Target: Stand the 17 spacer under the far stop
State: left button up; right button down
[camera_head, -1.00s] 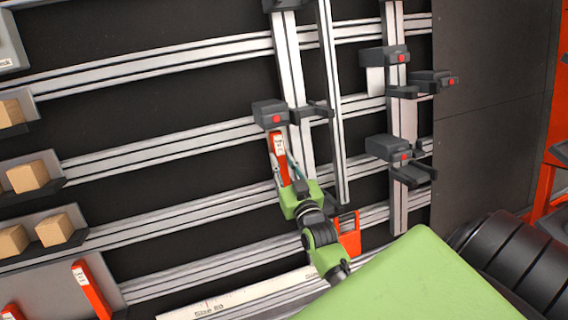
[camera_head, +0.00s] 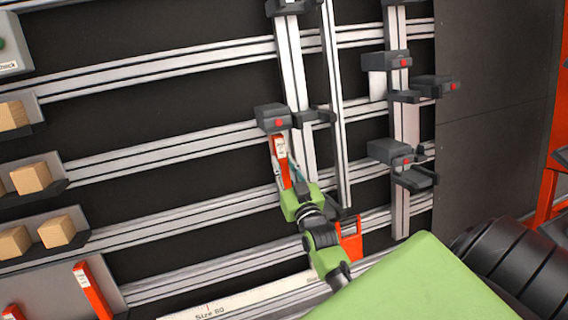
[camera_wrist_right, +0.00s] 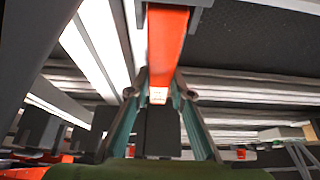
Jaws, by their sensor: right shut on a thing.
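The red spacer (camera_head: 281,163) with a white label stands nearly upright on the gantry, its top just below a dark stop with a red button (camera_head: 272,118). I cannot tell whether they touch, nor read the label's number. My right gripper (camera_head: 292,180) reaches up from below and is shut on the spacer's lower part. In the right wrist view the red spacer (camera_wrist_right: 167,45) rises from between the two fingertips of my right gripper (camera_wrist_right: 158,93), its upper end close to a dark part above. My left gripper is not in view.
More stops (camera_head: 390,152) with red buttons sit on a rail at the right. Another red spacer (camera_head: 92,290) leans in a grey holder at lower left. Wooden blocks (camera_head: 30,178) lie on shelves at left. A red bracket (camera_head: 349,240) is right of my arm.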

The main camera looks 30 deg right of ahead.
jog(key=shift+s+f, duration=0.2)
jog(key=shift+f, duration=0.1)
dwell(0.5)
jog(key=c, duration=1.7)
grip_release()
jog(key=v, duration=1.2)
